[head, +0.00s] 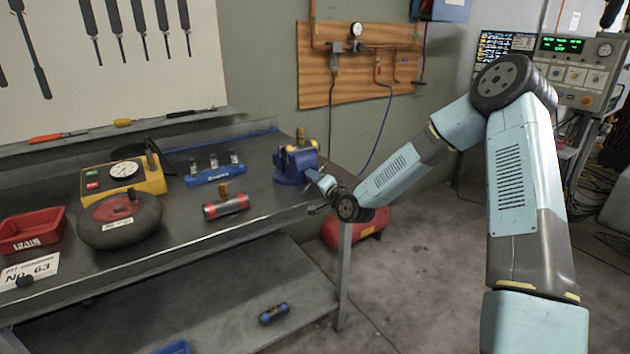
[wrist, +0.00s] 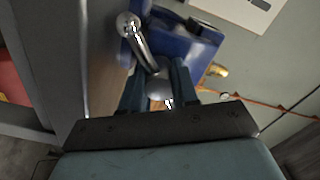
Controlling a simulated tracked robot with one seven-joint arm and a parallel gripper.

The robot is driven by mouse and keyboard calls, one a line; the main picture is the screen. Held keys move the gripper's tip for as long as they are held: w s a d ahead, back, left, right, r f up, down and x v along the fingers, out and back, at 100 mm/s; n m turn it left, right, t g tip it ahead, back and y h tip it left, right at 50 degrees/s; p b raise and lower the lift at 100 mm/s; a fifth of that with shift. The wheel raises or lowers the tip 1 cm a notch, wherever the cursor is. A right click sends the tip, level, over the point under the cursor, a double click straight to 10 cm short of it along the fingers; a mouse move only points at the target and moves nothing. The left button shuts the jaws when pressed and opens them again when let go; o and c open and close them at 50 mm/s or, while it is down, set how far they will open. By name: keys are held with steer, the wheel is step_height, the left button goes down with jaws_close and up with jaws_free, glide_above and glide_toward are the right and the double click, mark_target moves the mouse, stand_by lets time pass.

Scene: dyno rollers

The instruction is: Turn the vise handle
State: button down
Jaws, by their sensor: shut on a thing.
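The blue vise (head: 294,165) is mounted at the right end of the workbench. In the wrist view the vise (wrist: 190,42) fills the upper middle, and its metal handle (wrist: 143,48) runs slantwise from a round ball end at upper left down toward my fingers. My gripper (head: 318,182) reaches the front of the vise from the right. In the wrist view my gripper (wrist: 160,88) has its two fingers on either side of the handle's lower part and is shut on it. The exact contact is partly hidden by the fingers.
On the workbench (head: 265,205) are a red and grey cylinder (head: 226,206), a blue rack (head: 214,174), a yellow gauge box (head: 138,182), a dark round tank (head: 120,222) and a red bin (head: 30,231). A red tank (head: 358,226) stands behind the bench leg. Floor at right is mostly clear.

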steer(key=shift+d+f+m, duration=0.15)
steer(key=shift+f+m, duration=0.05)
steer(key=shift+m, duration=0.1)
steer(key=shift+m, duration=1)
steer(key=shift+f+m, duration=0.1)
steer(key=shift+m, duration=1.7)
steer(key=c, duration=1.1)
jaws_free()
steer(key=shift+o, duration=1.2)
steer(key=v, duration=1.3)
steer(key=shift+s+d, duration=0.2)
steer(key=shift+s, duration=0.05)
